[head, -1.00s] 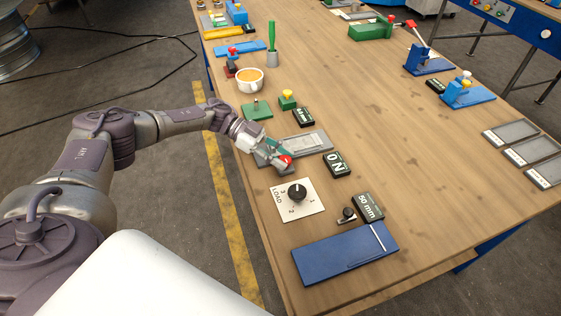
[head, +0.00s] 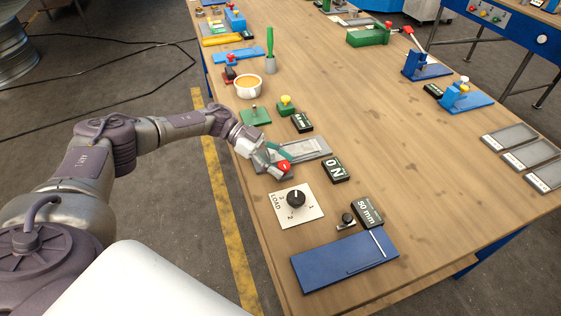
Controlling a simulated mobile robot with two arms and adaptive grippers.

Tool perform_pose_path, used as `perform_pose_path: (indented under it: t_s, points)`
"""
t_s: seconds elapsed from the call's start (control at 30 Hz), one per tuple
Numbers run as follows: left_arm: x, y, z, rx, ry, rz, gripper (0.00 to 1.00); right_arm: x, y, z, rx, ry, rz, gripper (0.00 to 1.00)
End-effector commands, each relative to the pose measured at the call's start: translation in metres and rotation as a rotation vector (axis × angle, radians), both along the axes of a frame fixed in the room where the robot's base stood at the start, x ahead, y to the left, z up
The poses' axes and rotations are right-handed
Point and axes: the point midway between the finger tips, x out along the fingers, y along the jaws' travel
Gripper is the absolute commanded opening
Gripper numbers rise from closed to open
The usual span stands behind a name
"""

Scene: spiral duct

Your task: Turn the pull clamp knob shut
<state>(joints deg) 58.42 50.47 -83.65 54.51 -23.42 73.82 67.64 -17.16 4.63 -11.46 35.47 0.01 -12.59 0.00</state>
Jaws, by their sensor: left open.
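A red knob (head: 284,166) shows at the front edge of a grey clamp plate (head: 318,147) on the wooden bench; it looks like the pull clamp knob. My left gripper (head: 272,158) reaches in from the left and is open, its fingers beside the knob. Whether a finger touches the knob is too small to tell. The gripper covers part of the plate and the clamp's body. A teal part shows just behind the knob. My right gripper is not in view.
A black ON block (head: 336,169) sits right of the knob. The LOAD dial (head: 296,198) and a blue plate (head: 330,268) lie in front. A green plate (head: 254,117) and an orange-filled bowl (head: 247,88) stand behind. The bench middle is clear.

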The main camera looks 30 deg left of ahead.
Motion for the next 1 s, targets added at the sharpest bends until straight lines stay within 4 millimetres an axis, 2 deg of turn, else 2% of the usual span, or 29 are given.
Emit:
perform_pose_path:
  t_s: [0.17, 0.6, 0.8, 1.0]
  points:
    - [0.000, 0.014, 0.005, 0.001, -0.001, 0.003, 0.61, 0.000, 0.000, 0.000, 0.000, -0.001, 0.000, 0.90]
    - [-0.004, 0.093, 0.039, 0.000, -0.002, 0.002, 0.61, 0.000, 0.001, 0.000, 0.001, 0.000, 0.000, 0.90]
    - [-0.005, 0.109, 0.045, 0.000, -0.001, 0.000, 0.61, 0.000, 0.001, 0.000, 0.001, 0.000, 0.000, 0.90]
    - [-0.006, 0.110, 0.046, 0.000, -0.001, -0.001, 0.61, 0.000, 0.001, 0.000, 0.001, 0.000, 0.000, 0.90]
